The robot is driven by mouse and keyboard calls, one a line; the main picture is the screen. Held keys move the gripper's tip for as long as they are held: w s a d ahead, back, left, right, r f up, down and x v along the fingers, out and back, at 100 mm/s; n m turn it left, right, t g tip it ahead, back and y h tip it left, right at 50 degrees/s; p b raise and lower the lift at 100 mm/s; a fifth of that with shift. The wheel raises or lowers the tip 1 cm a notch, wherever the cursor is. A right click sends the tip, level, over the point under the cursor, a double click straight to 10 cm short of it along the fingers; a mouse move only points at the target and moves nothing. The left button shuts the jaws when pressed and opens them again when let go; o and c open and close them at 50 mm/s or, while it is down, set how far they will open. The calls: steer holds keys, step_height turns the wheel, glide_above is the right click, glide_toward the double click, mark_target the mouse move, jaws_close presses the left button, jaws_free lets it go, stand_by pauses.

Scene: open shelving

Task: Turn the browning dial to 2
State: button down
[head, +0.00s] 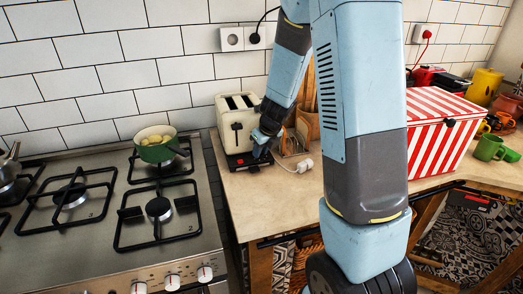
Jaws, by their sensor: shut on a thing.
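A cream toaster (229,127) with two slots on top stands on the counter, close to the tiled wall. A black part with a small red spot (240,161) shows at its lower front. My gripper (259,150) is at the toaster's front right side, low down near its base. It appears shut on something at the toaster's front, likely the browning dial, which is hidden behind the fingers. The dial's marks and its setting cannot be read in this view.
A gas stove (110,215) with a green pot (156,148) is to the left. A white plug with a cord (303,165) lies right of the toaster. A red-and-white striped box (441,135) and green mugs (489,148) stand further right. Bare counter (262,204) lies in front.

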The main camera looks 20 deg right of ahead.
steer(key=shift+d+n, duration=0.1)
steer(key=shift+n, duration=0.6)
steer(key=shift+y, duration=0.3)
steer(key=c, duration=1.2)
jaws_free()
steer(key=v, duration=1.3)
steer(key=shift+r, duration=0.35)
